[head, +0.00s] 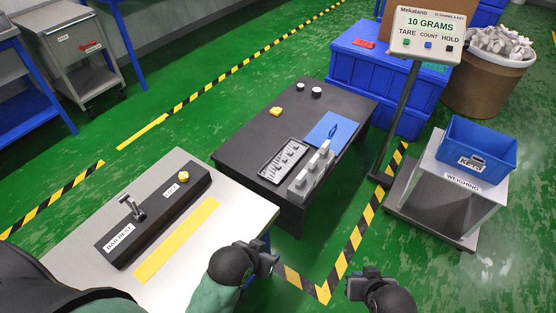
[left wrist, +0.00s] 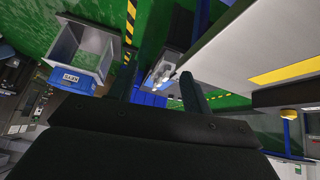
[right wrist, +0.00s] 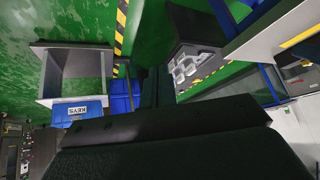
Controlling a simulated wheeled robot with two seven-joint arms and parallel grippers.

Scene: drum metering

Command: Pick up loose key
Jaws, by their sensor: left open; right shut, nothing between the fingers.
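I cannot pick out a loose key with certainty. A blue bin labelled KEYS (head: 497,150) stands on the weighing stand (head: 450,187); no key can be made out inside it. The bin also shows in the left wrist view (left wrist: 70,80) and the right wrist view (right wrist: 78,109). My left gripper (head: 266,256) is open and empty beside the near right corner of the grey table. My right gripper (head: 372,279) is shut and empty over the floor, in front of the weighing stand. Both grippers are well apart from the bin.
The grey table (head: 80,250) holds a black lever fixture (head: 155,215). The black table (head: 240,140) holds a dark tray (head: 283,159), a grey block with pegs (head: 311,170) and a blue mat (head: 330,128). A display post (head: 427,35) reads 10 GRAMS. Striped floor lies between.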

